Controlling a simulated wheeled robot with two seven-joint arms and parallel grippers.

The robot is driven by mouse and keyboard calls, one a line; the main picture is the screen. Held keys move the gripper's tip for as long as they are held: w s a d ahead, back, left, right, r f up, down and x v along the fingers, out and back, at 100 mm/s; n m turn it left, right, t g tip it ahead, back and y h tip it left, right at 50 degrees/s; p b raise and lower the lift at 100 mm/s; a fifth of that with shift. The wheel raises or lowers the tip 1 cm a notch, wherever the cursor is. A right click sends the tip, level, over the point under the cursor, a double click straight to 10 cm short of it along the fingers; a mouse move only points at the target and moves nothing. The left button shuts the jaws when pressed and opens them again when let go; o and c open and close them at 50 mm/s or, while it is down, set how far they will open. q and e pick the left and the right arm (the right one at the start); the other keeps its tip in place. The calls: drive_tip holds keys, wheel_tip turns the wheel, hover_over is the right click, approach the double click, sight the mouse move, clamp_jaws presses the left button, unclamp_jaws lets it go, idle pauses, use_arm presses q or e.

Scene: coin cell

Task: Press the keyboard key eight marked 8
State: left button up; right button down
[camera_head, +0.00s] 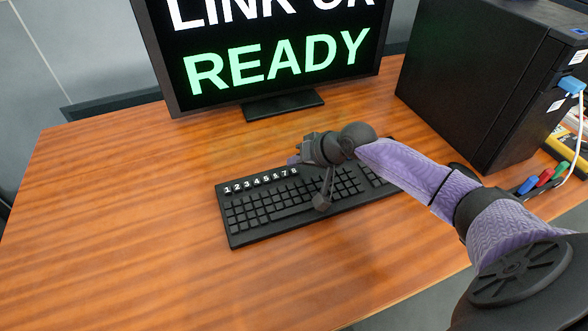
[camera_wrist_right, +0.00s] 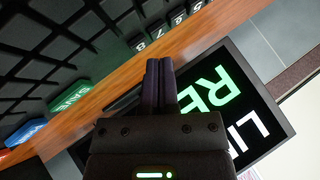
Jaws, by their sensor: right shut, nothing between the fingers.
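The black keyboard (camera_head: 285,213) lies on the wooden table, with white-marked number keys along its upper left edge. The key marked 8 (camera_head: 294,171) is at the right end of that row, just below my right gripper (camera_head: 294,160) in the head view. In the right wrist view the key 8 (camera_wrist_right: 141,46) shows clearly, just up and left of the tips of my right gripper (camera_wrist_right: 158,62). The fingers are shut together and empty. Whether they touch the key cannot be told. My left gripper is not in view.
A monitor (camera_head: 250,107) reading READY stands behind the keyboard. A black computer case (camera_head: 480,80) stands at the right. Green SAVE (camera_wrist_right: 70,95), blue (camera_wrist_right: 27,131) and red keys show in the wrist view. The table's left side is clear.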

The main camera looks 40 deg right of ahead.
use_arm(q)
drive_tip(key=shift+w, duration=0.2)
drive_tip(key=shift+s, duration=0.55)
use_arm(e)
drive_tip(key=shift+f, duration=0.1)
drive_tip(key=shift+f, duration=0.35)
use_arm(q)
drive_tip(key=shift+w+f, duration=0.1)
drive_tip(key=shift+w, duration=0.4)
use_arm(e)
drive_tip(key=shift+f, duration=0.15)
